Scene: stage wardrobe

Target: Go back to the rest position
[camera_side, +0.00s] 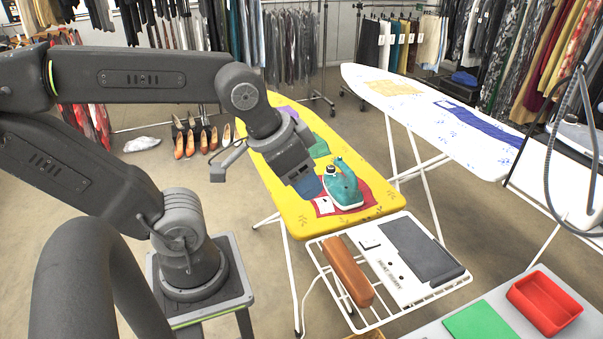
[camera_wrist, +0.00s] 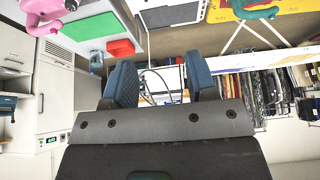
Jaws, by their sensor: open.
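My gripper (camera_side: 307,186) hangs off the end of my arm over the yellow ironing board (camera_side: 372,213) in the side view, just left of a teal iron (camera_side: 345,190). In the wrist view my gripper (camera_wrist: 162,74) shows its two blue fingers spread apart with nothing between them. The teal iron rests on a red cloth (camera_side: 376,192) on the board. In the wrist view the iron (camera_wrist: 252,10) is at the top right, apart from the fingers. The picture there is upside down.
A white wire rack (camera_side: 331,291) with a brown block (camera_side: 347,270) and a grey-and-white panel (camera_side: 405,262) adjoins the board's near end. A red tray (camera_side: 545,302) and green sheet (camera_side: 482,325) lie at the lower right. A white ironing board (camera_side: 420,100) stands behind.

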